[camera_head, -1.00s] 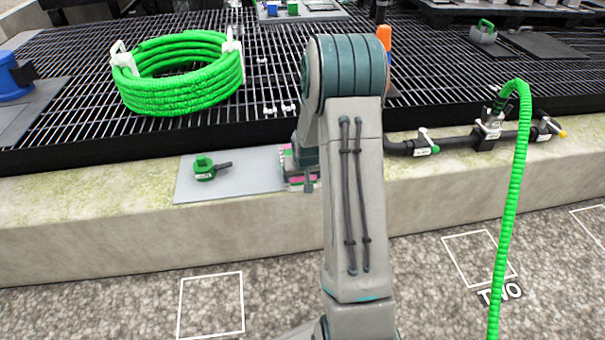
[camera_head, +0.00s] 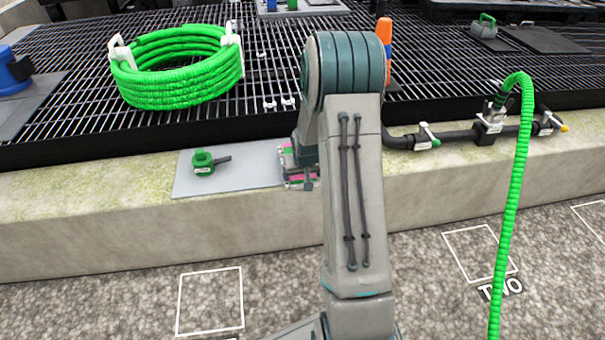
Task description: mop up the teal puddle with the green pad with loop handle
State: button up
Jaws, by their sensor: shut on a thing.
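My gripper (camera_head: 299,169) is low at the right end of a light grey plate on the concrete ledge, partly hidden behind my own arm. It is shut on a small pink-and-green thing, too small and covered to make out well. At the top right, a small grey thing with a green loop handle (camera_head: 487,20) stands beside a dark flat plate on the grating, well away from my gripper. I cannot tell whether it is the green pad. I see no teal puddle.
A green valve (camera_head: 203,160) lies on the light grey plate (camera_head: 240,177). A coiled green hose (camera_head: 180,90) rests on the black grating. A green hose (camera_head: 512,200) hangs at the right from a dark pipe (camera_head: 458,138). An orange thing (camera_head: 384,32) stands behind my arm.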

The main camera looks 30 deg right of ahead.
jog(key=shift+f+b, duration=0.6)
jog(key=shift+f, duration=0.3)
